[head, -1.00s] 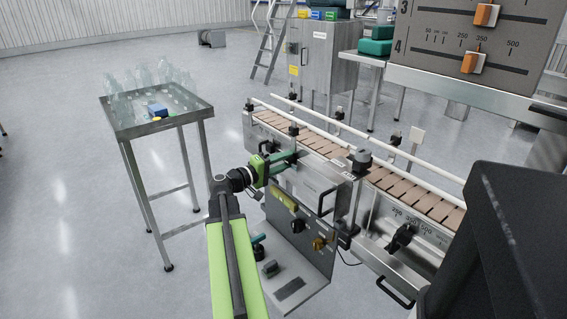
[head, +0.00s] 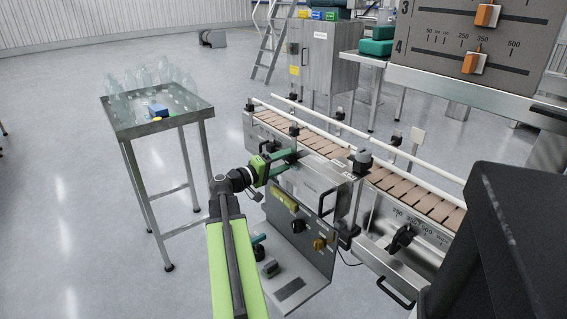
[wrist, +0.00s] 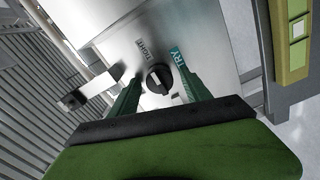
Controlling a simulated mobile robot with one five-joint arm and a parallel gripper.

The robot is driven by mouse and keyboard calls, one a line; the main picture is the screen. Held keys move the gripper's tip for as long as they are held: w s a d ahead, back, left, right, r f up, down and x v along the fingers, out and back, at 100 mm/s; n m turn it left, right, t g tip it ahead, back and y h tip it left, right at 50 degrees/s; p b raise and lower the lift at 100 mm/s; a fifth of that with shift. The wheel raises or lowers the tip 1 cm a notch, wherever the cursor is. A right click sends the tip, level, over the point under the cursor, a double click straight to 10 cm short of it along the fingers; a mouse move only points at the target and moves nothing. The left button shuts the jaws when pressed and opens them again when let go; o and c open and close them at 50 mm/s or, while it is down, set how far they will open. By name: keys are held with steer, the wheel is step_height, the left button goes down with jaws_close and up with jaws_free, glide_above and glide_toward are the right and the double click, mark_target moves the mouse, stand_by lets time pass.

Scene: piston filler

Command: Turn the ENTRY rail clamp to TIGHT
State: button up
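The ENTRY rail clamp is a round black knob (wrist: 158,78) on a bright metal plate in the wrist view. The word TIGHT is printed to its upper left; the letters "TRY" show at its upper right, the rest hidden by a finger. My gripper (wrist: 158,86) is open, with one green finger on each side of the knob and a gap visible to it. I cannot tell how far the fingertips reach along the knob. In the head view my gripper (head: 284,160) is at the near side of the conveyor, and the knob cannot be made out there.
The conveyor (head: 400,188) with its rails runs behind my gripper. A metal handle (wrist: 85,92) juts out left of the knob. A table (head: 160,124) with bottles stands at left, with clear floor around it.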

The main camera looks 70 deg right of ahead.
steer(key=shift+w+a, duration=0.1)
steer(key=shift+a, duration=0.15)
steer(key=v, duration=1.7)
steer(key=shift+f, duration=0.1)
